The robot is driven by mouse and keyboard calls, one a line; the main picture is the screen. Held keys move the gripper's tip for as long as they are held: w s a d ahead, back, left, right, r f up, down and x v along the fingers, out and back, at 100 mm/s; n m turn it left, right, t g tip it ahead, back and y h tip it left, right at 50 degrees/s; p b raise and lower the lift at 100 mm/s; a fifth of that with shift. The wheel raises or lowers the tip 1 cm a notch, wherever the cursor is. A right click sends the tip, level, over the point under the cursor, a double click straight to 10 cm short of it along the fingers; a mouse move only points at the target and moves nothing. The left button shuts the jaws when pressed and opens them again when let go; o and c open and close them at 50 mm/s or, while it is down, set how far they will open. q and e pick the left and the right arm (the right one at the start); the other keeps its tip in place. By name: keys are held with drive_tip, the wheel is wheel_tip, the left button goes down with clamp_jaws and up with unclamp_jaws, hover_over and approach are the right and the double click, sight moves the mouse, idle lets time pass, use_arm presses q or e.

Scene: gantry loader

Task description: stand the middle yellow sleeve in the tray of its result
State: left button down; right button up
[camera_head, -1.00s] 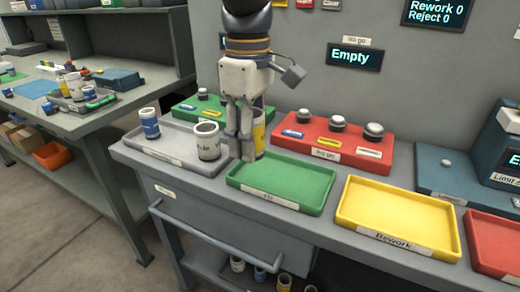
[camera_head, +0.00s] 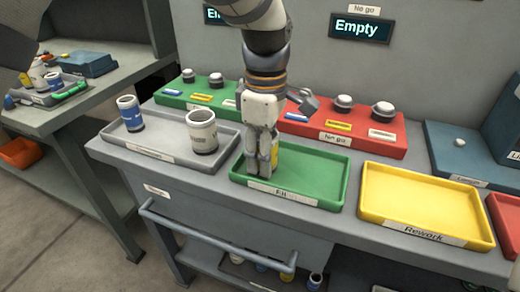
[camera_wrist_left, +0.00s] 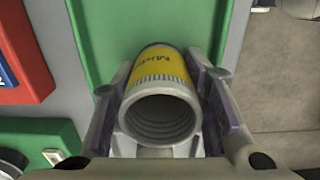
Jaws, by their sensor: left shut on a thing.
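My left gripper (camera_head: 262,168) is shut on the yellow sleeve (camera_head: 274,153), over the left part of the green tray labelled "Fit" (camera_head: 325,200). In the head view the gripper hides most of the sleeve. In the left wrist view the sleeve (camera_wrist_left: 165,92) sits between the two fingers, its grey ribbed open end toward the camera and green tray surface beyond it. I cannot tell whether its lower end touches the tray floor. My right gripper is not in view.
A grey tray (camera_head: 165,152) to the left holds a blue sleeve (camera_head: 130,113) and a white sleeve (camera_head: 202,132). The yellow "Rework" tray (camera_head: 415,203) is empty. Behind stand a green block (camera_head: 172,98) and the red "No go" block (camera_head: 395,147), both with gauges.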

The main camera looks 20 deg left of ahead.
use_arm(q)
drive_tip(key=shift+w+d, duration=0.25)
drive_tip(key=shift+w, duration=0.25)
drive_tip(key=c, duration=1.1)
unclamp_jaws()
drive_tip(key=shift+o, duration=0.7)
drive_tip(key=shift+s+a+r, duration=0.1)
drive_tip(key=shift+s, duration=0.05)
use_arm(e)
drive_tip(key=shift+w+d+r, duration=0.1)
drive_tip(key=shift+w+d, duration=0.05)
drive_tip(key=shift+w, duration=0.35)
use_arm(q)
wheel_tip(320, 180, up, 12)
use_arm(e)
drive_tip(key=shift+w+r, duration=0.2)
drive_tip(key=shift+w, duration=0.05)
